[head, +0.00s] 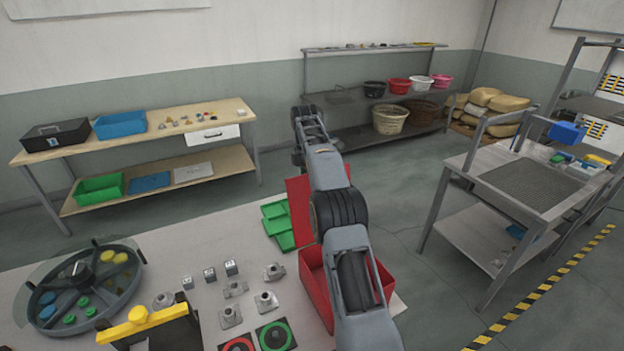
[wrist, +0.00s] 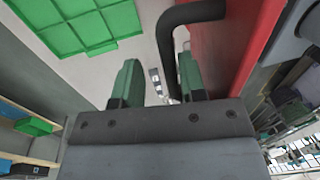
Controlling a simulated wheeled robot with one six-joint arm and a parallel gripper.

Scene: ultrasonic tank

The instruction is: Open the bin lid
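The red bin (head: 388,284) stands on the pale table, partly hidden behind my arm. Its red lid (head: 298,212) stands raised at the bin's far left side, and part of the bin's inside shows. In the wrist view the red lid (wrist: 232,45) fills the upper right, with a black bent handle (wrist: 168,45) coming off it. My gripper (wrist: 158,70) has its two green fingers apart. The handle passes close to the right finger, and a clear gap separates it from the left finger. Whether it touches the right finger I cannot tell. My arm hides the gripper in the head view.
Green trays (head: 277,222) lie left of the lid. Several metal parts (head: 232,316), a red ring pad (head: 238,345), a green ring pad (head: 275,335) and a round sorting dish (head: 80,285) occupy the table further left. A metal-topped workbench (head: 530,185) stands at right; floor between is clear.

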